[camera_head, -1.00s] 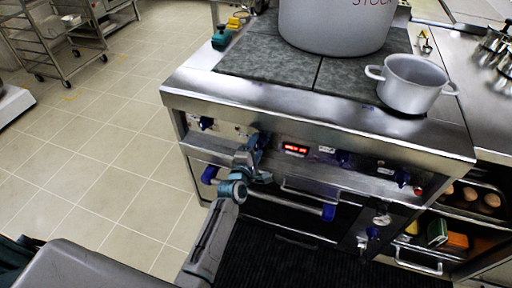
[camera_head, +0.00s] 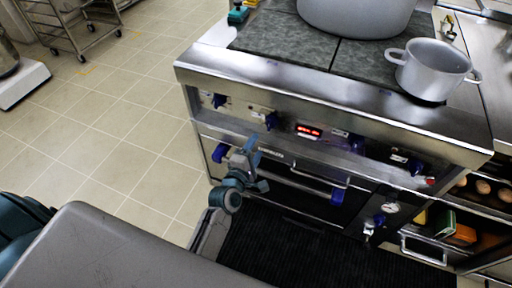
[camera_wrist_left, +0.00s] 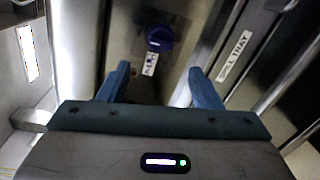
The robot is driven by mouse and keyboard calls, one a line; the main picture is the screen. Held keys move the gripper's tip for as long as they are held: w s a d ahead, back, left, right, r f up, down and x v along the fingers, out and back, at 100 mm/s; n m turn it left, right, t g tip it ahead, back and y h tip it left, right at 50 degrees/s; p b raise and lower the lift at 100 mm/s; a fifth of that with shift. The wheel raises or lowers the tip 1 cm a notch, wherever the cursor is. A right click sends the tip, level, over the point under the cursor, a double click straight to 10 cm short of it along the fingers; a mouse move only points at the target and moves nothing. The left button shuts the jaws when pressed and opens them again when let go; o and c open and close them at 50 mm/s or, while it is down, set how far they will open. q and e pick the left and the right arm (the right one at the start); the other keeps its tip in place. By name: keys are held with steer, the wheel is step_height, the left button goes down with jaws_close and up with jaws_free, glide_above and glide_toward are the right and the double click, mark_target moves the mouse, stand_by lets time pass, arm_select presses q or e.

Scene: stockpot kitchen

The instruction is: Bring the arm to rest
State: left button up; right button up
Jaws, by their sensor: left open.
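My left gripper (camera_head: 258,164) hangs in front of the stove's front panel, below a blue knob (camera_head: 270,121). Its two fingers are apart, with nothing between them. In the left wrist view the open fingers (camera_wrist_left: 158,74) point at the stove front, and a blue knob (camera_wrist_left: 160,38) shows beyond the gap, not touched. My right gripper is not in view.
The stove (camera_head: 330,105) carries a large stockpot (camera_head: 358,14) and a smaller grey pot (camera_head: 432,70). A shelf (camera_head: 465,215) stands right.

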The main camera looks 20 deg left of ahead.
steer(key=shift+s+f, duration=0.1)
arm_select(q)
steer(key=s+a+f+m+g+p, duration=0.15)
steer(key=s+f+m+g, duration=0.35)
steer(key=f, duration=0.7)
steer(key=s+a+f+m+g+p, duration=0.1)
steer(key=s+f+m+g+p, duration=0.15)
steer(key=s+f+m, duration=0.65)
steer(key=s+a+f+m+g+y+p, duration=0.1)
steer(key=s+a+f+m+g, duration=0.2)
steer(key=s+f, duration=0.6)
steer(key=s+a+f+m+g+p, duration=0.2)
steer(key=s+a+f+g, duration=0.3)
steer(key=s+f, duration=0.5)
steer(key=s+m, duration=0.1)
steer(key=s, duration=0.6)
steer(key=shift+s+a+y, duration=0.2)
steer(key=shift+a+y, duration=0.05)
steer(key=shift+y, duration=0.15)
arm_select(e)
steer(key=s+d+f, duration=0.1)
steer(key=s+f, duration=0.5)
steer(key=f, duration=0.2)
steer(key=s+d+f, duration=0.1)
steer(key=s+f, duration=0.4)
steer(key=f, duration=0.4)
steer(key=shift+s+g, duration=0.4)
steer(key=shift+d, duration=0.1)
